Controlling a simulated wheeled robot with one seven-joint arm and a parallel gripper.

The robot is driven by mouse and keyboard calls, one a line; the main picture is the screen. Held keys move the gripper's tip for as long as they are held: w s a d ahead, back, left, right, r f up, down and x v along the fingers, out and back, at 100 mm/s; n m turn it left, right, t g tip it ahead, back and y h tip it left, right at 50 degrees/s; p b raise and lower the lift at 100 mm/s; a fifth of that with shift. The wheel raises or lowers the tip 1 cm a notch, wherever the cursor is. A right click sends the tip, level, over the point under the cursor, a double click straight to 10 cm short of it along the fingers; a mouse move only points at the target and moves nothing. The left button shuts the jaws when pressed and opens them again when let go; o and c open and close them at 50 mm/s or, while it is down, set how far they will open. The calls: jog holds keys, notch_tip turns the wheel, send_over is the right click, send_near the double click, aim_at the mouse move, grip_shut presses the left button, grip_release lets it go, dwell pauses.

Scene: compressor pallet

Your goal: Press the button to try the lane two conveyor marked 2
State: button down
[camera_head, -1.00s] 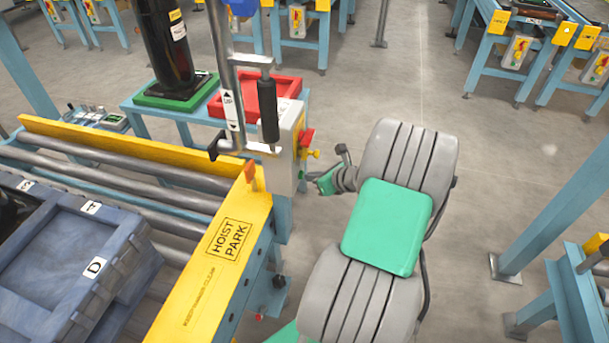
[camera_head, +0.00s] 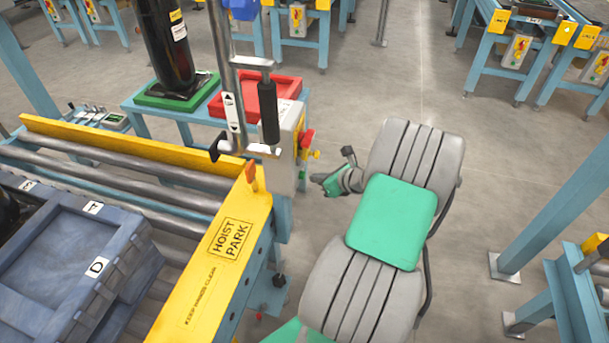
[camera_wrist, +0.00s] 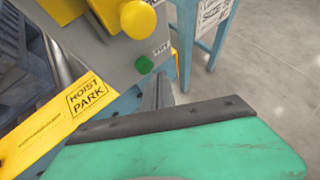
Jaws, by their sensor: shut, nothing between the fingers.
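A grey control box (camera_head: 287,143) stands at the end of the yellow-railed roller conveyor (camera_head: 222,262). It carries a red button (camera_head: 306,139), a yellow button (camera_head: 316,154) and a green button (camera_head: 302,174) on its right side. The wrist view shows the yellow button (camera_wrist: 137,19) and the green button (camera_wrist: 144,65) with a small unreadable label above the green one. My gripper (camera_head: 316,179) is shut and empty, just right of the box near the green button, apart from it. In the wrist view my gripper's dark-edged green part (camera_wrist: 165,120) fills the bottom. No 2 is readable.
A post with a black handle (camera_head: 268,110) rises by the box. A blue-grey crate (camera_head: 60,262) sits on the rollers. A red tray (camera_head: 258,95) and a black cylinder on a green tray (camera_head: 178,95) stand behind.

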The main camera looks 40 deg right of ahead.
jog(key=s+d, duration=0.1)
jog(key=s, duration=0.1)
jog(key=s+d+p, duration=0.1)
jog(key=s+d, duration=0.1)
dwell(0.4)
dwell(0.6)
